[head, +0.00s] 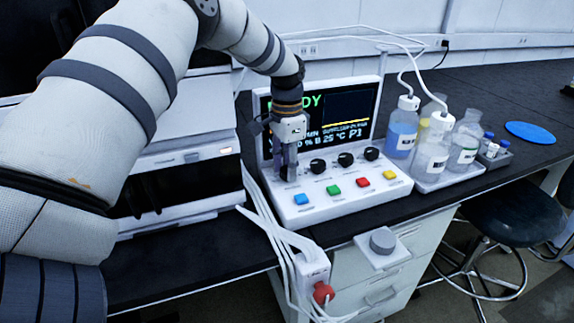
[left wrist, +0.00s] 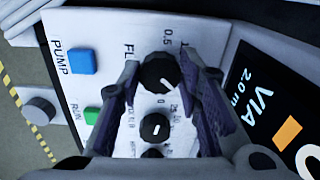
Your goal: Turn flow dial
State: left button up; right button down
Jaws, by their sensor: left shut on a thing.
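The flow dial (left wrist: 160,72) is a round black knob with a pale pointer line, on the white sloped control panel (head: 330,201). Part of a label starting "FL" and the mark "0.5" show beside it in the left wrist view. My left gripper (head: 284,172) points down at the leftmost dial position. Its two dark fingers are shut on the flow dial, one on each side. In the head view the gripper mostly hides this dial. My right gripper is in neither view.
More black dials (head: 345,159) stand close to the right of the gripper. A blue button (head: 301,199), green button (head: 333,190), red button (head: 362,182) and yellow button (head: 390,174) line the panel's front. The screen (head: 350,108) rises behind. Bottles (head: 403,128) stand in a tray to the right.

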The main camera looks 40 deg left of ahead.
pick_arm(q)
jog(key=o, duration=1.1)
jog(key=shift+o, duration=0.2)
notch_tip(320, 180, up, 12)
